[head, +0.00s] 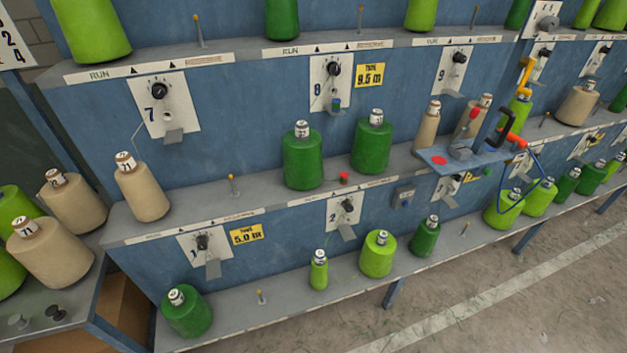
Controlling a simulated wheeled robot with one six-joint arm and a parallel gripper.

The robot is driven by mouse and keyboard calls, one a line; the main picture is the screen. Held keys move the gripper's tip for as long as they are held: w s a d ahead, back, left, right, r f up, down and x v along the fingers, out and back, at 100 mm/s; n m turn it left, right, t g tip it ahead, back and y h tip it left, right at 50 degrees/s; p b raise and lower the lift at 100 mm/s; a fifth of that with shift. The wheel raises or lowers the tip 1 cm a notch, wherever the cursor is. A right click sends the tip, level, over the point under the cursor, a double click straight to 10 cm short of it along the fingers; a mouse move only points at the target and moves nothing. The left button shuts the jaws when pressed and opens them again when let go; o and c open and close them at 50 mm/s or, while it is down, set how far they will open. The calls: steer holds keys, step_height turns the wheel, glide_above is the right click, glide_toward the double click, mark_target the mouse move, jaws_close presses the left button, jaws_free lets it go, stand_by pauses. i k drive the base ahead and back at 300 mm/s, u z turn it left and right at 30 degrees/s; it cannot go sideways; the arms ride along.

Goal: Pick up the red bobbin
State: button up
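A small red piece, which looks like the red bobbin (343,178), sits on the middle shelf near its front edge. It is below and between two dark green yarn cones (302,160) (371,147). It is too small here to make out its exact shape. Nothing covers it. My gripper does not show in the head view.
A blue bracket shelf (465,158) juts out at the right, bearing a flat red disc (439,160) and a red-topped tool (474,114). Beige cones (142,190) stand at left.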

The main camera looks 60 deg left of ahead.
mark_target(344, 175)
steer(key=u, duration=0.7)
steer(key=i, duration=1.8)
steer(key=u, duration=4.35)
